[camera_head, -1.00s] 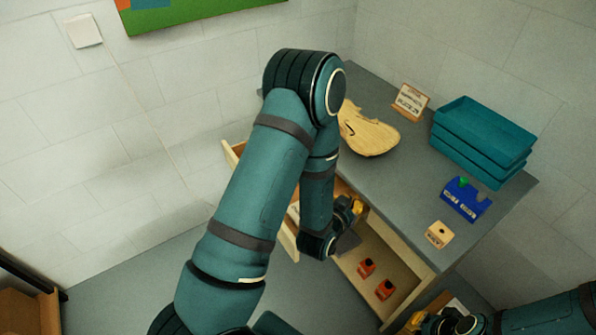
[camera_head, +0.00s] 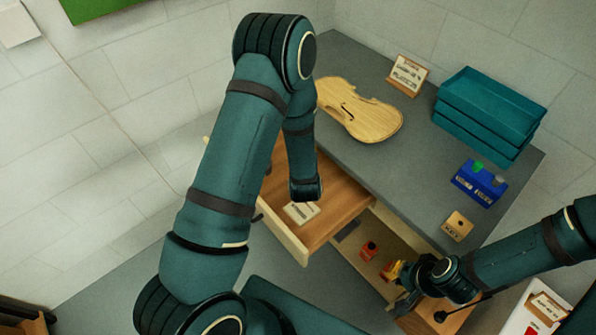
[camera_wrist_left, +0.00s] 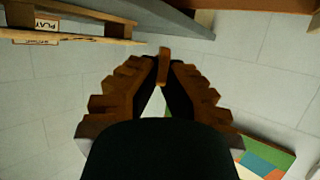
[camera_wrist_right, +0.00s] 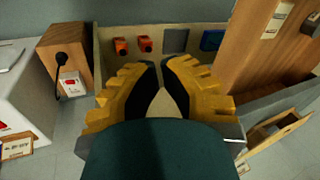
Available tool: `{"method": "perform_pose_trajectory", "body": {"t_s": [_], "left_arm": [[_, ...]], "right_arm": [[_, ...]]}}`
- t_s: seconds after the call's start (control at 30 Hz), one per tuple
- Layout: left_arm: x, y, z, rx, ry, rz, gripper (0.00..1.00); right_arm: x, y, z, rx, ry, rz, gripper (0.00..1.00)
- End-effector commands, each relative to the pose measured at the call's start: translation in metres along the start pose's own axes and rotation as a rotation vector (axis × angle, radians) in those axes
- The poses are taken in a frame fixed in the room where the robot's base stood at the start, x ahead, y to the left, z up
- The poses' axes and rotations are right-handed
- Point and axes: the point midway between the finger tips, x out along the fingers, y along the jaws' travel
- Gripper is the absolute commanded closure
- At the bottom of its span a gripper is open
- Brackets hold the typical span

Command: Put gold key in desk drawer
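The desk drawer (camera_head: 345,200) is open below the desk top, and a white label card lies in it. My left gripper (camera_wrist_left: 164,82) is hidden behind its arm in the head view. In the left wrist view its fingers are close together on a small golden-brown bar (camera_wrist_left: 164,60), which looks like the gold key; its full shape is hidden. My right gripper (camera_head: 390,270) is at the lower compartment, right of the drawer. In the right wrist view its fingertips (camera_wrist_right: 160,76) nearly meet, with nothing visible between them.
A violin body (camera_head: 365,115), a sign (camera_head: 407,76), teal trays (camera_head: 490,110), a blue block (camera_head: 479,184) and a small wooden block (camera_head: 457,226) stand on the desk. Orange items (camera_wrist_right: 121,46) sit in the lower compartment. A wooden box (camera_wrist_right: 66,50) stands beside it.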

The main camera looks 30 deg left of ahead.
Motion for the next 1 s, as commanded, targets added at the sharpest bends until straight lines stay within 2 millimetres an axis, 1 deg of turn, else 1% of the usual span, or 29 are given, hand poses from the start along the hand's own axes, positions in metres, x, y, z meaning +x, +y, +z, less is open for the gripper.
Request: {"method": "perform_pose_trajectory", "body": {"t_s": [0.03,0.13,0.3,0.4,0.6,0.7,0.87,0.97,1.0], "left_arm": [[0.009,-0.007,0.002,-0.032,0.002,-0.073,1.00],[0.019,-0.024,0.004,-0.096,0.003,-0.228,1.00],[0.026,-0.045,0.013,-0.199,0.004,-0.476,1.00],[0.026,-0.052,0.021,-0.256,0.003,-0.614,1.00],[0.020,-0.057,0.041,-0.348,0.003,-0.843,1.00],[0.017,-0.055,0.049,-0.379,0.003,-0.918,1.00],[0.014,-0.053,0.059,-0.404,0.002,-0.984,1.00],[0.018,-0.053,0.072,-0.406,0.001,-0.995,1.00],[0.021,-0.053,0.079,-0.405,0.000,-0.996,1.00]], "right_arm": [[0.004,0.002,0.002,0.000,-0.003,0.000,1.00],[0.008,0.003,0.004,-0.001,-0.007,0.000,1.00],[0.014,0.006,0.006,-0.003,-0.013,-0.001,1.00],[0.018,0.007,0.008,-0.004,-0.017,-0.001,1.00],[0.024,0.009,0.011,-0.006,-0.022,-0.002,1.00],[0.025,0.010,0.012,-0.007,-0.025,-0.002,1.00],[0.027,0.010,0.013,-0.007,-0.027,-0.002,1.00],[0.030,0.012,0.014,-0.008,-0.029,-0.003,1.00],[0.032,0.012,0.015,-0.009,-0.031,-0.003,1.00]]}}
